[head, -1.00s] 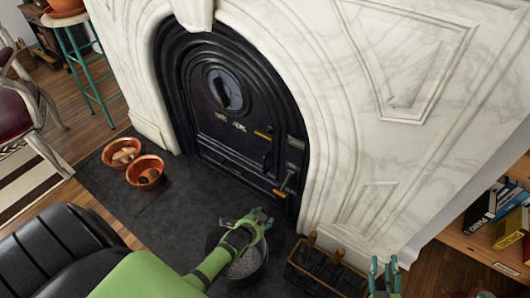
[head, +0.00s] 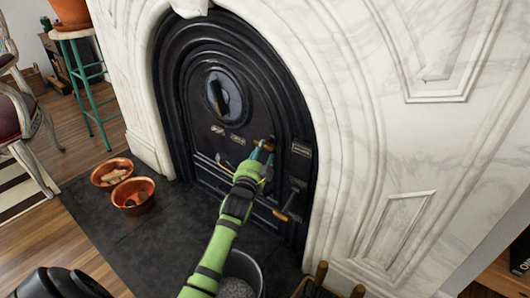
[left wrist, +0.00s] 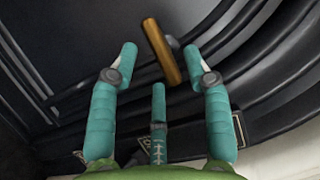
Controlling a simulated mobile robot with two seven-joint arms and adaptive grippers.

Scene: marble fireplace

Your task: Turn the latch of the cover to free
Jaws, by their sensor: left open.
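The black arched cover (head: 205,140) stands upright in the fireplace opening. A brass latch handle is on its right side, largely hidden by my left gripper (head: 262,152) in the head view. In the left wrist view the brass handle (left wrist: 160,50) is tilted and shows between the spread teal fingertips. The left gripper is open, with its fingers on either side of the handle; I cannot tell if any finger touches it. A lower brass handle (head: 285,214) sits below on the cover's right side. My right gripper is out of view.
The white marble surround (head: 350,150) frames the cover. Two copper bowls (head: 132,196) stand on the dark hearth (head: 150,245) at left. A bucket (head: 245,268) stands under my left arm, and a rack with wooden knobs (head: 320,285) is at the bottom.

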